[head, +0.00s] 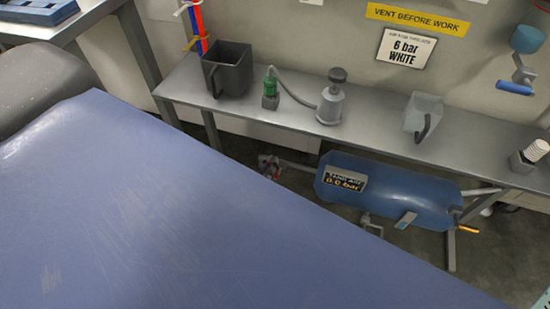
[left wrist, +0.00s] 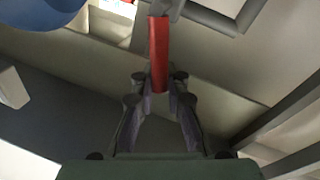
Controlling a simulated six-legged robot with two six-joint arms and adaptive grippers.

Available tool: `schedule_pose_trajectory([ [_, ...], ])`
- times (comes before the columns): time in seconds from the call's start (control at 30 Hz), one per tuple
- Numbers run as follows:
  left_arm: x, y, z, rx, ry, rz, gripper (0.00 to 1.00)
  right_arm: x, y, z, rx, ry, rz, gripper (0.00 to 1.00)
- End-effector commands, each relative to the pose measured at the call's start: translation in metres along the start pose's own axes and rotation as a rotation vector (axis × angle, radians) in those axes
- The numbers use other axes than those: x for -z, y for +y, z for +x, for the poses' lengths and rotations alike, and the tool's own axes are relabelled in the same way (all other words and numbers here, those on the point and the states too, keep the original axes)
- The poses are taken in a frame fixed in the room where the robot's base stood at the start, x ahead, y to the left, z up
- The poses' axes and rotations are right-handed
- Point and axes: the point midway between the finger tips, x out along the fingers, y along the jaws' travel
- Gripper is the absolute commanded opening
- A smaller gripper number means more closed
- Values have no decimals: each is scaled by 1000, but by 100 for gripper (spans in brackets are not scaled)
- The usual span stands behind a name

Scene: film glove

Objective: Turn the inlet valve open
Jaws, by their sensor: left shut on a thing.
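The inlet valve's red lever (left wrist: 159,55) hangs from a grey fitting at the top of the left wrist view. My left gripper (left wrist: 160,88) is shut on its lower end. The tank's display (head: 345,180) reads 0.0 bar. My right gripper is not in view.
An orange handle (head: 468,230) is at the tank's right end. A large blue surface hides my left arm.

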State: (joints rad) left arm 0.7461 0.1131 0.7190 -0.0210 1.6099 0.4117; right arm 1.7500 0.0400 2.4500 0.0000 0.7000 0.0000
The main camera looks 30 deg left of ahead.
Motion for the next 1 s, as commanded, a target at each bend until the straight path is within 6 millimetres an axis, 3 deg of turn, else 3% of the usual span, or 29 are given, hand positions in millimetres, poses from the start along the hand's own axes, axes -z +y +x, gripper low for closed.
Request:
schedule_pose_trajectory([
  [0.03,-3,-4,-7,3,1,-35,0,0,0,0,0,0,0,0],
  [0.4,-5,-15,-9,3,36,-218,0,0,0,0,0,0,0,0],
  [1.0,-6,-19,-10,5,46,-281,0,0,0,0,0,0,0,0],
])
